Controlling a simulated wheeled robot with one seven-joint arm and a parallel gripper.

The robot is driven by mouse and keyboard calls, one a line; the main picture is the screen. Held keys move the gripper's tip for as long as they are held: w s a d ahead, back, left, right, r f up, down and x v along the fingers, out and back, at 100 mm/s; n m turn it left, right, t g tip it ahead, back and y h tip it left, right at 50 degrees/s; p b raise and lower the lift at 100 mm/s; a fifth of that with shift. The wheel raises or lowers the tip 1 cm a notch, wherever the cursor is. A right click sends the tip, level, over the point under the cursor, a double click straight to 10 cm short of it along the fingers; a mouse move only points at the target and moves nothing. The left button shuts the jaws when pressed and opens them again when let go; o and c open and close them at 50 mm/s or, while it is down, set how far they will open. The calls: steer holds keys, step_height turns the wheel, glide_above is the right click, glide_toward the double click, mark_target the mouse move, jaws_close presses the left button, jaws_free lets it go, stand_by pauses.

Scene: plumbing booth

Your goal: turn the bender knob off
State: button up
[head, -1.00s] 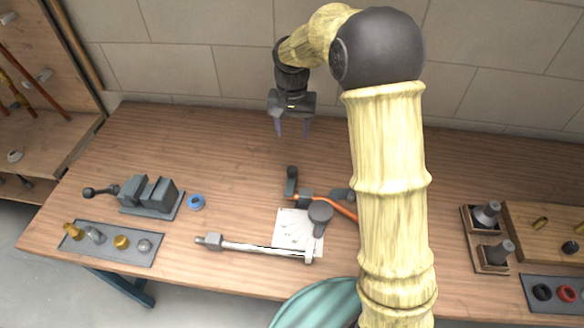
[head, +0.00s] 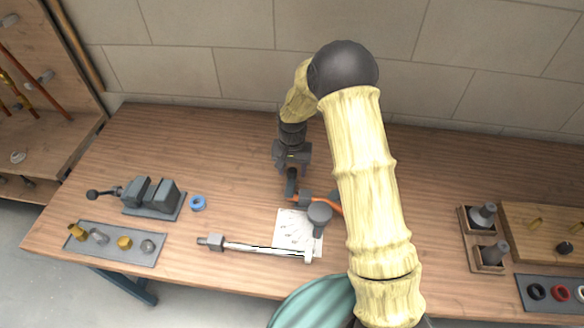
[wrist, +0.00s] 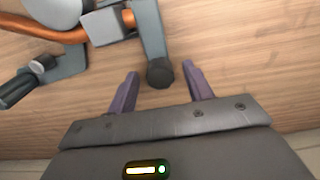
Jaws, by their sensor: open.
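The bender knob (wrist: 160,73) is a dark round knob at the end of a grey arm of the pipe bender. In the wrist view it lies between my two open fingers, with a gap to each side. The bender (head: 318,212) stands on the table with an orange copper pipe (head: 328,203) in it; the pipe also shows in the wrist view (wrist: 60,31). My gripper (wrist: 160,90) is open and empty, pointing down at the knob. In the head view, my gripper (head: 291,168) is right over the knob end and partly hides it.
A white sheet (head: 290,230) lies by the bender, with a long metal bar tool (head: 260,247) in front. A vise (head: 152,195), a blue ring (head: 197,203) and a tray of fittings (head: 115,258) are at left. Wooden holders (head: 470,240) stand at right. The back of the table is clear.

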steer(key=shift+f, duration=0.15)
steer(key=shift+c, duration=0.4)
jaws_close()
